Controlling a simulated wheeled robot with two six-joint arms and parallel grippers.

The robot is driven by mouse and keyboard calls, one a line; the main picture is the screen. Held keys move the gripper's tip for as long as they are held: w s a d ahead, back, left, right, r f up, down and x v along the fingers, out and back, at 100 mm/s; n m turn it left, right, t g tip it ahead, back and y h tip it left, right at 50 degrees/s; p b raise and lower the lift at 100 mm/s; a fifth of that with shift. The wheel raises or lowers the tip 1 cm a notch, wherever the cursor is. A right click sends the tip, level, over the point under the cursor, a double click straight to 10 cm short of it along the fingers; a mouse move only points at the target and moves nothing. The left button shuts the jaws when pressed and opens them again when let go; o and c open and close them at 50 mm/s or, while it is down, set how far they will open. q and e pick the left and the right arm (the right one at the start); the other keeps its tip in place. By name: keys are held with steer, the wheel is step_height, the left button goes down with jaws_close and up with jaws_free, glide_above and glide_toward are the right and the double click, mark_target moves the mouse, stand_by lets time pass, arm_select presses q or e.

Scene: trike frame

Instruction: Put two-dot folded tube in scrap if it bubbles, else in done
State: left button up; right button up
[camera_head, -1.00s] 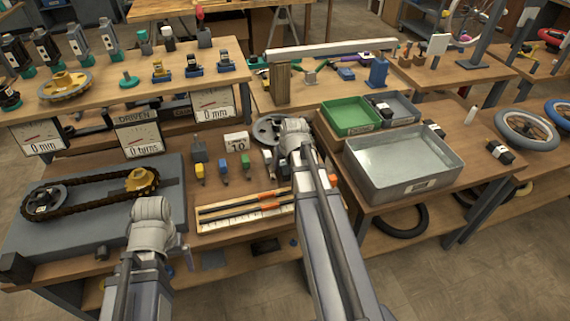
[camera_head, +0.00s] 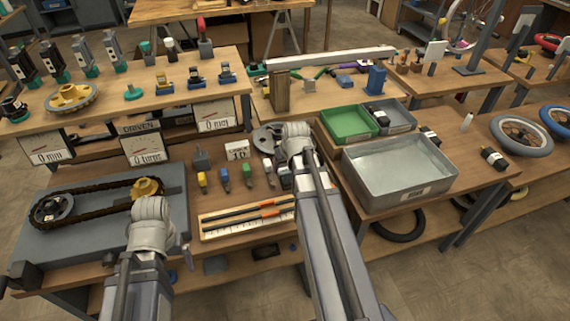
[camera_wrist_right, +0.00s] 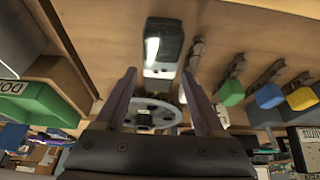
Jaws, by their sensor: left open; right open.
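Several small dark bundles that may be folded tubes show in the head view: one in the grey bin (camera_head: 402,118), one behind the metal tray (camera_head: 430,135), one right of it (camera_head: 495,159). Their dots are too small to read. The green bin (camera_head: 348,123) stands beside the grey bin; a green bin with a label starting "DO" (camera_wrist_right: 20,98) shows in the right wrist view.
The large metal tray (camera_head: 372,192) fills the right bench's front. A chain-drive board (camera_head: 105,243) lies at left, a ruler board (camera_head: 225,232) in the middle. Several coloured small tools (camera_head: 225,180) stand behind it. Wheels (camera_head: 520,136) lie at far right.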

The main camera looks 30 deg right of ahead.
steer(key=p+v, duration=0.6)
steer(key=v, duration=0.1)
steer(key=shift+s+r, duration=0.2)
steer(key=shift+r, duration=0.05)
steer(key=s+a+f+n+g, duration=0.1)
steer(key=s+a+n+g, duration=0.1)
steer(key=a, duration=1.6)
steer(key=shift+s+f+n+y, duration=0.2)
steer(key=shift+s+n+y, duration=0.2)
steer(key=shift+s+n, duration=0.45)
steer(key=s+a+n+g, duration=0.1)
steer(key=s+a, duration=0.1)
steer(key=a, duration=0.1)
steer(key=s+a, duration=0.3)
steer(key=a, duration=0.1)
steer(key=s+a+n+g+h, duration=0.1)
steer(key=s+a, duration=0.2)
steer(key=a, duration=0.1)
steer(key=shift+s+a+n+g, duration=0.2)
steer(key=shift+a+n+g, duration=0.05)
steer(key=shift+n+g, duration=0.1)
steer(key=shift+c, duration=0.2)
steer(key=shift+f, duration=0.1)
steer(key=shift+c, duration=0.2)
